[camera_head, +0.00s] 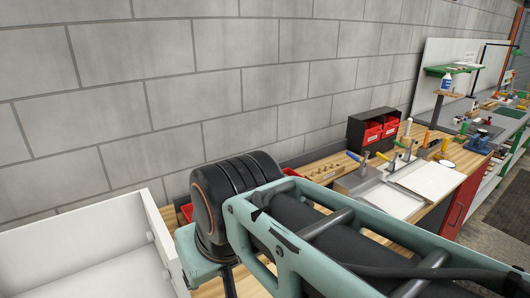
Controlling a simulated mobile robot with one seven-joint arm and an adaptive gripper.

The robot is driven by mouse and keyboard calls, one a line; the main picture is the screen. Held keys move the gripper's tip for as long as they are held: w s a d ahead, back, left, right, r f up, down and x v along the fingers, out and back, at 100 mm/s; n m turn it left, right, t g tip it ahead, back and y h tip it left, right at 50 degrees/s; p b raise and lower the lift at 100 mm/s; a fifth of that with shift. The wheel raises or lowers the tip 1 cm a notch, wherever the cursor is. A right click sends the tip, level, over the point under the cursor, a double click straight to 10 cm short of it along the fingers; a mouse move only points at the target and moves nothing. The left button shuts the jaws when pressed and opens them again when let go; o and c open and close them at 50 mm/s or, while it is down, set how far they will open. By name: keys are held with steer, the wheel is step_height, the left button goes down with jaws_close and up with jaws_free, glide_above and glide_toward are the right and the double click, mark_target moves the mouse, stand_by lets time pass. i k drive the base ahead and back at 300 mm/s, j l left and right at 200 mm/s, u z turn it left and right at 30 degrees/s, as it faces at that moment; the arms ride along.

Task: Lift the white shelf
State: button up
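A white open box-like unit (152,238) with raised walls and small knobs inside fills the lower left; it looks like the white shelf, and the frame cuts it off. A flat white board (432,180) lies at a metal fixture on the bench to the right, and I cannot rule out that it is the shelf. My teal and black arm crosses the lower middle, close to the white unit's right side. I cannot tell if they touch. My gripper's fingers do not show.
The wooden bench (463,158) runs along a grey block wall (280,60). The metal fixture (360,180) carries clamps with coloured handles. A black rack with red bins (372,132) stands behind it. Further right are a green shelf (450,70) and more cluttered benches. Dark floor is open at far right.

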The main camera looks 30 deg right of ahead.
mark_target(432, 181)
steer(key=z, duration=2.2)
steer(key=i+l+u, duration=0.2)
steer(key=u, duration=0.15)
steer(key=i+l+u, duration=0.55)
steer(key=i+l, duration=0.2)
steer(key=l, duration=0.2)
steer(key=i+l, duration=0.2)
steer(key=l, duration=0.15)
steer(key=i+l, duration=0.2)
steer(key=l, duration=0.15)
steer(key=i+l+u, duration=0.1)
steer(key=l, duration=0.25)
steer(key=i+l, duration=0.25)
steer(key=l, duration=0.15)
steer(key=i+l, duration=0.2)
steer(key=l, duration=0.15)
steer(key=i+l+u, duration=0.1)
steer(key=l, duration=0.3)
steer(key=i, duration=0.05)
